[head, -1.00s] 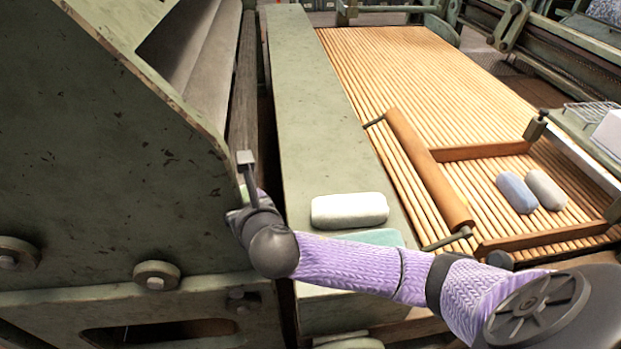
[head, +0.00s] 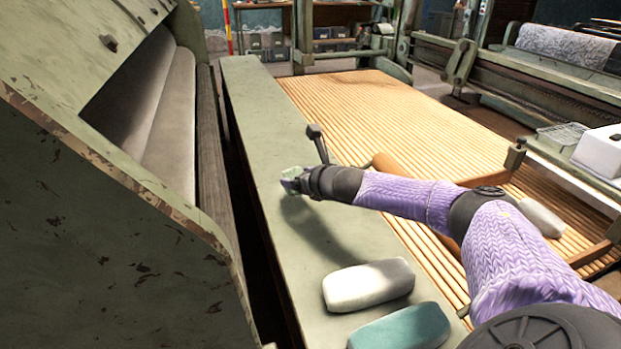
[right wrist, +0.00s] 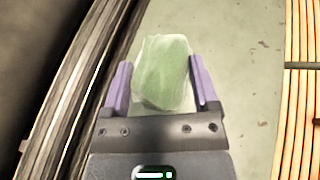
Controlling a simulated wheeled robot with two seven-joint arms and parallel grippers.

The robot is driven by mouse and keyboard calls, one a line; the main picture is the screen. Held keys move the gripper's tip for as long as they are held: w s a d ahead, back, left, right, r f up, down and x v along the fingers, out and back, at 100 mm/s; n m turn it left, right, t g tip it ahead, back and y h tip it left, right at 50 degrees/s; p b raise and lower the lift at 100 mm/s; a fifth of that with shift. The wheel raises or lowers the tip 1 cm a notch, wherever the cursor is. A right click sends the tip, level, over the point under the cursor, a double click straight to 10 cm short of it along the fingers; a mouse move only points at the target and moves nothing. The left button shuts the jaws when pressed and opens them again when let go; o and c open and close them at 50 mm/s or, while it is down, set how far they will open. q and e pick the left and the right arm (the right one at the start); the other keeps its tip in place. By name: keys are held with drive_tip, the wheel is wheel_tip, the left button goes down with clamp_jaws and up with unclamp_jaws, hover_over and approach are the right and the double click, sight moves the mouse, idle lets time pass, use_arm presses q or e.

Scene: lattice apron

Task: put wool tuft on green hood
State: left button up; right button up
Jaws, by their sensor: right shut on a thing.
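My right gripper (head: 290,182) comes in from the right over the long flat green hood (head: 255,110). It is shut on a pale, whitish-green wool tuft (head: 293,174), of which only a little shows in the head view. In the right wrist view the tuft (right wrist: 165,75) sits between the two purple fingers (right wrist: 162,88), with the green surface behind it. The arm's shadow falls on the hood; I cannot tell whether the tuft touches it. My left gripper is not in view.
A white block (head: 368,286) and a teal block (head: 402,328) lie on the near part of the hood. A dark gap and a large green machine housing (head: 90,230) are on the left.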

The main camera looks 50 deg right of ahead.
wheel_tip(320, 180, down, 5)
drive_tip(key=shift+f+b, duration=0.1)
drive_tip(key=shift+b, duration=1.05)
drive_tip(key=shift+r, duration=0.3)
drive_tip(key=o, duration=0.9)
drive_tip(key=shift+f, duration=0.1)
drive_tip(key=shift+o, duration=1.4)
drive_tip(key=shift+s+a+r+p, duration=0.15)
drive_tip(key=shift+s+r+p, duration=0.25)
drive_tip(key=shift+s+p, duration=0.25)
drive_tip(key=p+v, duration=0.8)
drive_tip(key=v, duration=0.2)
drive_tip(key=shift+s+a+r, duration=0.1)
drive_tip(key=shift+r, duration=0.05)
drive_tip(key=shift+s, duration=0.15)
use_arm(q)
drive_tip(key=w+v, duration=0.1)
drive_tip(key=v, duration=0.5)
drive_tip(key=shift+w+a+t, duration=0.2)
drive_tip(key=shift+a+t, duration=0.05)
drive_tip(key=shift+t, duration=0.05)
